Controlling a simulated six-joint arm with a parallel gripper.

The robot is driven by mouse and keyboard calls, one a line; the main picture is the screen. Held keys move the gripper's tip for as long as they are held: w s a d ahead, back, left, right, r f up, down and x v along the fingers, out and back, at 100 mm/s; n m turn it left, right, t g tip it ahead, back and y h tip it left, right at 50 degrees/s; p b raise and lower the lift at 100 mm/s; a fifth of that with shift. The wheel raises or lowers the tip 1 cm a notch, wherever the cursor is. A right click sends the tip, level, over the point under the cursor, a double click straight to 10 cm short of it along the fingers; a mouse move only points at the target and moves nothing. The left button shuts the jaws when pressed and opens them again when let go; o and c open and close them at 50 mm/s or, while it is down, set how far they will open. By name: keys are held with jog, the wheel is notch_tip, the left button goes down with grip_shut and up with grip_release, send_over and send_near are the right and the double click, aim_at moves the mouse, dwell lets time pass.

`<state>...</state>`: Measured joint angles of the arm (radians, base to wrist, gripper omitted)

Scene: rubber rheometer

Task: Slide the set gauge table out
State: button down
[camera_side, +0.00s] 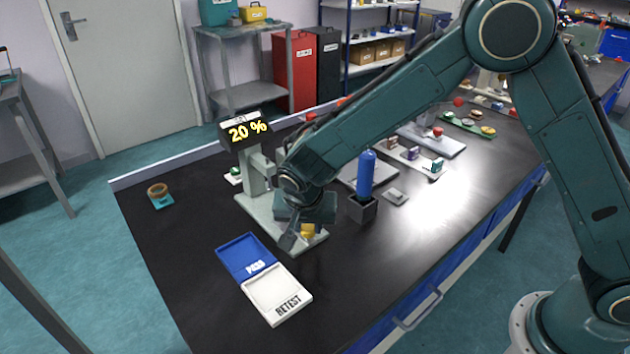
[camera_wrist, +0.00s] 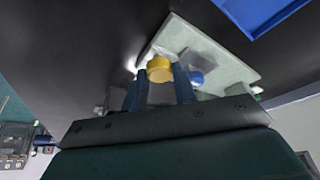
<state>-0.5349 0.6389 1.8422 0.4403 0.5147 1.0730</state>
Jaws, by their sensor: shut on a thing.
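The gauge stand has a pale grey-green base plate (camera_side: 258,216) and a dark display (camera_side: 245,130) reading "20 %". A yellow knob (camera_side: 307,230) shows at the front of the base. My gripper (camera_side: 295,236) is down at this knob. In the wrist view the yellow knob (camera_wrist: 160,68) sits between the two dark fingers (camera_wrist: 160,88), which are shut on it.
A tray with a blue PASS half (camera_side: 245,256) and a white RETEST half (camera_side: 278,296) lies in front. A blue bottle (camera_side: 366,175) stands in a dark holder (camera_side: 362,208) to the right. A brown ring on a teal pad (camera_side: 159,195) lies at left.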

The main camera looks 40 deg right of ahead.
jog(key=shift+s, duration=1.95)
jog(key=c, duration=1.1)
grip_release()
jog(key=shift+r, duration=0.1)
jog(key=v, duration=1.3)
jog(key=shift+r, duration=0.3)
jog(key=shift+s, duration=0.15)
